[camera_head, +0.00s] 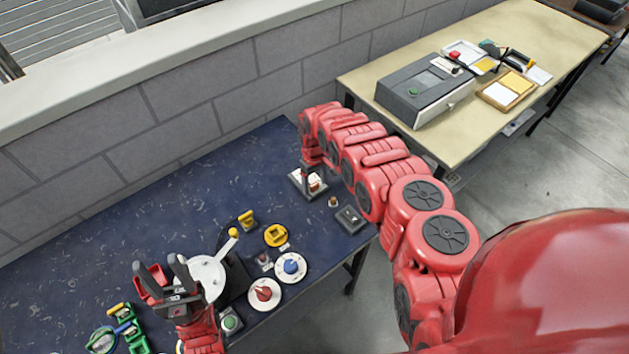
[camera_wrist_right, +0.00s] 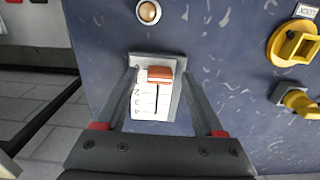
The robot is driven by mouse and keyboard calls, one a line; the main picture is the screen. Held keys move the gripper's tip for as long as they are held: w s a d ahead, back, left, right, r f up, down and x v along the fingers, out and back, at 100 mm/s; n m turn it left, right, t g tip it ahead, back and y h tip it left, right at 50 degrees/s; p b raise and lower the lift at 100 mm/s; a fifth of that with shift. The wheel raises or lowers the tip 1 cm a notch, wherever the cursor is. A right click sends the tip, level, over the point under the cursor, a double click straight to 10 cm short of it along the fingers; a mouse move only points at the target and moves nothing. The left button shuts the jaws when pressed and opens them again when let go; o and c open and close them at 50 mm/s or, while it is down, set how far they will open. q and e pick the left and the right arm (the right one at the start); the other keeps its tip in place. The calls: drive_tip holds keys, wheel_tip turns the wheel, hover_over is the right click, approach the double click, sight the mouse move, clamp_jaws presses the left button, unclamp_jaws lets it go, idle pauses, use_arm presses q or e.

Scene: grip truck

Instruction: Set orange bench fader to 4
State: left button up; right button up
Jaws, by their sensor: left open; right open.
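The bench fader is a small grey plate (camera_wrist_right: 172,112) with a white numbered scale and an orange knob (camera_wrist_right: 160,74). In the right wrist view the knob sits at the top end of the slot, above the mark 2; the figures 2, 3 and 4 run downward away from it. My right gripper (camera_wrist_right: 158,80) is open, its fingers on either side of the fader; I cannot tell whether they touch the knob. In the head view the fader (camera_head: 297,183) is partly hidden under my right gripper (camera_head: 313,178). My left gripper (camera_head: 160,266) is open and empty above the bench's left part.
The dark blue bench (camera_head: 110,225) also holds a blue dial (camera_head: 291,267), a red dial (camera_head: 264,293), a yellow ring (camera_head: 276,235) and a yellow-knobbed lever (camera_head: 233,233). A small grey switch box (camera_head: 349,218) and a round button (camera_wrist_right: 149,12) are near the fader. A block wall stands behind.

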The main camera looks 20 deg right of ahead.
drive_tip(key=shift+f, duration=0.1)
drive_tip(key=shift+c, duration=0.2)
clamp_jaws()
idle(1.3)
